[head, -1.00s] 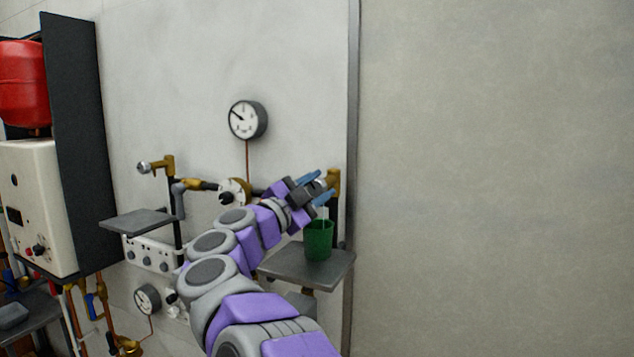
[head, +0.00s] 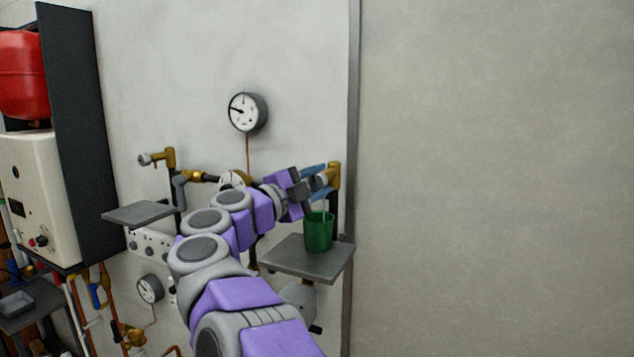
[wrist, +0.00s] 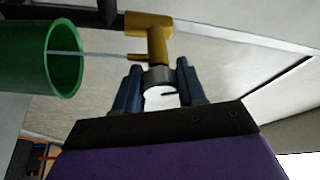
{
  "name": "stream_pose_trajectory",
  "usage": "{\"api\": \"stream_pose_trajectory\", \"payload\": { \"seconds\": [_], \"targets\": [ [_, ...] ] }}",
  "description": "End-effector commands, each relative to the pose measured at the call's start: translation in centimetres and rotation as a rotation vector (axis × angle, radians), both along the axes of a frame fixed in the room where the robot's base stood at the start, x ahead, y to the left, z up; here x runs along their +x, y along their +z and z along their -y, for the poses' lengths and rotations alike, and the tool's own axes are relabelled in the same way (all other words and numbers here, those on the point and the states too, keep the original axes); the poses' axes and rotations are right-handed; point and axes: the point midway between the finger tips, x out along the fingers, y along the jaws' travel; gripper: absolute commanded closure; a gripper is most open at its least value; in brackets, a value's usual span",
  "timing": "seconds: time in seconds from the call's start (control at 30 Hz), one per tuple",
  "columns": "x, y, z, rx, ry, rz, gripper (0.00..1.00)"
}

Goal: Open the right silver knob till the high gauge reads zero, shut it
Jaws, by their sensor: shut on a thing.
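The right silver knob (wrist: 160,92) sits on the end of a brass valve (wrist: 158,45) on the wall. My gripper (wrist: 158,84) is shut on this knob, one blue finger on each side. In the head view my gripper (head: 320,177) mostly hides the knob. A thin stream runs from the valve's spout into a green cup (head: 319,232), also in the wrist view (wrist: 62,60). The high gauge (head: 244,112) is on the wall above the pipe. Its needle points left and slightly up; the scale marks are too small to read.
The green cup stands on a grey shelf (head: 300,258) under the right valve. Another silver knob (head: 145,159) is at the left, above a second shelf (head: 140,214). A lower gauge (head: 150,289) is below. The wall at the right is bare.

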Motion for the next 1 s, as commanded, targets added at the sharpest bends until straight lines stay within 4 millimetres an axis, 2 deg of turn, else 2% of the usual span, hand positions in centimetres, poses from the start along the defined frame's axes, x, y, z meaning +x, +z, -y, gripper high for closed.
{"api": "stream_pose_trajectory", "payload": {
  "seconds": [0.1,0.13,0.37,0.73,0.87,1.0],
  "targets": [
    [0.1,-0.4,-0.1,0.001,0.001,-0.007,0.90],
    [0.1,-0.4,-0.1,0.001,0.000,-0.008,0.59],
    [0.1,-0.3,0.0,0.001,0.000,-0.005,0.37],
    [-0.4,-0.1,0.0,0.004,0.001,-0.003,0.36],
    [-1.8,-0.4,-1.2,0.003,0.000,-0.002,0.36],
    [-4.0,-1.0,-3.6,-0.001,0.004,-0.003,0.36]
  ]
}}
